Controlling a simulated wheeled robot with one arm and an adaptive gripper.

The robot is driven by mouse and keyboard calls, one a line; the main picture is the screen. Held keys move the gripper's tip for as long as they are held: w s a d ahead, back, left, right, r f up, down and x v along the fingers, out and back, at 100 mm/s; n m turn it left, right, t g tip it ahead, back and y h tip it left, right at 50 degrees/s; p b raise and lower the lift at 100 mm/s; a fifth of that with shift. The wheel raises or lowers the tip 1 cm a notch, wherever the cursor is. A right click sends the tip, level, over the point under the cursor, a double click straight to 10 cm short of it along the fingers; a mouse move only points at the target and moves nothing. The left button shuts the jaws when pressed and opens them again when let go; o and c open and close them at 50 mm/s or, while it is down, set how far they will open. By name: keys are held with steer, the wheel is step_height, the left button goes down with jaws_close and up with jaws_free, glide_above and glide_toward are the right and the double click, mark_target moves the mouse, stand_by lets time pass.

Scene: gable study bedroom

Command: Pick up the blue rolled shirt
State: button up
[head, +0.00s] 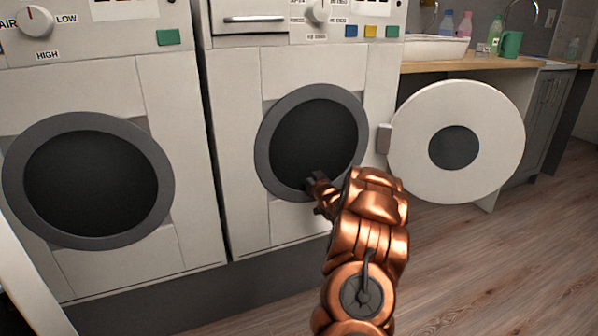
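I do not see a blue rolled shirt in the head view. My copper-coloured arm reaches up from the bottom, and my gripper (316,184) is at the lower rim of the right machine's round opening (312,138). The gripper is small, dark and partly hidden by my own wrist, so I cannot tell whether it is open or shut, or whether it holds anything. The inside of the opening is dark and nothing in it can be made out.
The right machine's round white door (490,125) stands swung open to the right. A second machine (180,95) with a dark round front is at the left. A wooden counter (425,66) carries a white basin (432,49) and a green mug (511,44). Wooden floor (500,270) at the lower right is clear.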

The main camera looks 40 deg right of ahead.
steer(key=c, duration=1.3)
steer(key=shift+c, duration=0.2)
